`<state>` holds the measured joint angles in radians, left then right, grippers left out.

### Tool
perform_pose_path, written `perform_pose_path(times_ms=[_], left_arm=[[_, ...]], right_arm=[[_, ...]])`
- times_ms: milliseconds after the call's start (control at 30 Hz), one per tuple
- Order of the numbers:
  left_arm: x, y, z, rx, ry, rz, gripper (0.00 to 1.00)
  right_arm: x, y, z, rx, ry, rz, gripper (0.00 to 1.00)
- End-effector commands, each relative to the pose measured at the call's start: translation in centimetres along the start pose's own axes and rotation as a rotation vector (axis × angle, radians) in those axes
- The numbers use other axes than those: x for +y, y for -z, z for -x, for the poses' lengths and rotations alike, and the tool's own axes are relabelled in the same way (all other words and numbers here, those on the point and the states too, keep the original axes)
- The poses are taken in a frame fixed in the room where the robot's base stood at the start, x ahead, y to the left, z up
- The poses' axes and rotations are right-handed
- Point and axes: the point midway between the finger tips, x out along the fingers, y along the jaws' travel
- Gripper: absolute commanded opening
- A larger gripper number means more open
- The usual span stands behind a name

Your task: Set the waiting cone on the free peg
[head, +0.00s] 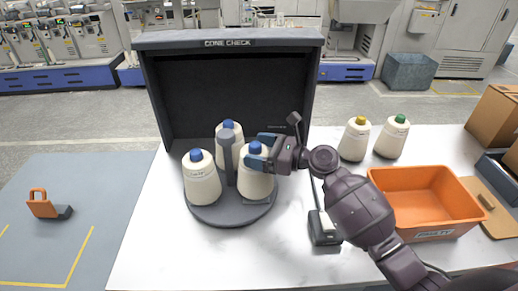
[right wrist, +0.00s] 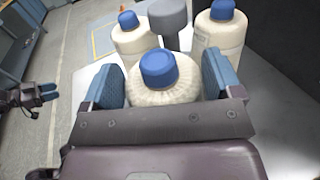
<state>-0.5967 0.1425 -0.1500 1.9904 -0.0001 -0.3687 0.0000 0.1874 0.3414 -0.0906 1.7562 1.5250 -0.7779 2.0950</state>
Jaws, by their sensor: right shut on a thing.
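My right gripper (head: 262,155) is shut on a white cone with a blue top (head: 255,178), upright at the right of the round grey tray (head: 232,215). In the right wrist view this held cone (right wrist: 165,82) sits between the two blue fingers. Its base is hidden there, and I cannot tell whether it rests on a peg. Two more blue-topped cones stand on the tray, one at the left (head: 201,183) and one at the back (head: 236,134), around a grey centre post (head: 228,160). My left gripper (right wrist: 48,92) shows small at the left of the right wrist view.
A dark booth marked CONE CHECK (head: 230,43) stands behind the tray. A yellow-topped cone (head: 354,142) and a green-topped cone (head: 391,140) stand right. An orange bin (head: 425,205) and a small dark box (head: 324,230) are near my right arm. The front left table is clear.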

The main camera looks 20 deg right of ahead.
Motion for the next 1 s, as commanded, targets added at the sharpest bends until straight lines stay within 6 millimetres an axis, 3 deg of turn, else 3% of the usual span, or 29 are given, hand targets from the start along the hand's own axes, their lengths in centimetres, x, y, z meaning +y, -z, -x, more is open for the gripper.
perform_pose_path(times_ms=[1000], left_arm=[[0.1, -0.8, -0.2, -0.005, 0.000, 0.001, 0.43]], right_arm=[[0.0, 1.1, -0.1, -0.001, 0.000, 0.000, 0.33]])
